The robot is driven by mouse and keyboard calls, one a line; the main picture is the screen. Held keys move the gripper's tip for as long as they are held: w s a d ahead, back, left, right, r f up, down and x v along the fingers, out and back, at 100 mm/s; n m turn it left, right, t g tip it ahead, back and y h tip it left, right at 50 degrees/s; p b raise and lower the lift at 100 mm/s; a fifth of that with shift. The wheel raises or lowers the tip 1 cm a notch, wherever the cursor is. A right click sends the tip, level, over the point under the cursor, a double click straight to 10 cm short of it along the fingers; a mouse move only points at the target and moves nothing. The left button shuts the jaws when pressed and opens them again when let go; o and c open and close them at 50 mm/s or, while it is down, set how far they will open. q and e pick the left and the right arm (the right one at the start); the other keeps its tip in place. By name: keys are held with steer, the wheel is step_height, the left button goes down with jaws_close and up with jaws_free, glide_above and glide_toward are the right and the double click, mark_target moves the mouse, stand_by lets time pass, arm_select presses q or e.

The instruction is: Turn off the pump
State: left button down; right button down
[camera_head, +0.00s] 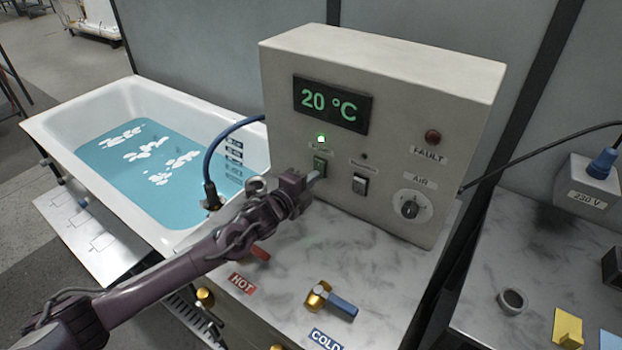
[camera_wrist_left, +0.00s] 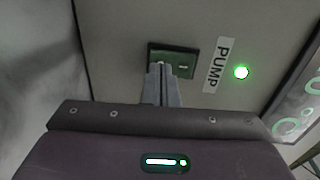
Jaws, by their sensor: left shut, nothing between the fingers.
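The control box (camera_head: 390,120) stands on the counter with a display reading 20 °C. The green pump switch (camera_head: 320,165) is on its front, under a lit green lamp (camera_head: 321,139). In the left wrist view the green switch (camera_wrist_left: 187,60) sits beside the PUMP label (camera_wrist_left: 216,66), and the green lamp (camera_wrist_left: 241,72) is lit. My left gripper (camera_head: 312,180) is shut and empty, its tips at the lower part of the switch. The fingertips (camera_wrist_left: 160,72) overlap the switch in the wrist view; I cannot tell whether they press it. The right gripper is not in view.
A dark second switch (camera_head: 360,185), the AIR knob (camera_head: 410,208) and the unlit FAULT lamp (camera_head: 432,137) are close by on the box. The bathtub (camera_head: 100,108) holds blue water at the left. A blue hose (camera_head: 225,136) runs to the box. The COLD tap (camera_head: 330,299) is below.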

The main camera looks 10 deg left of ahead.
arm_select(q)
steer(key=s+a+t+b, duration=0.1)
steer(key=s+a+b, duration=0.1)
steer(key=s+b, duration=0.3)
steer(key=shift+v, duration=1.05)
steer(key=shift+a+f, duration=0.1)
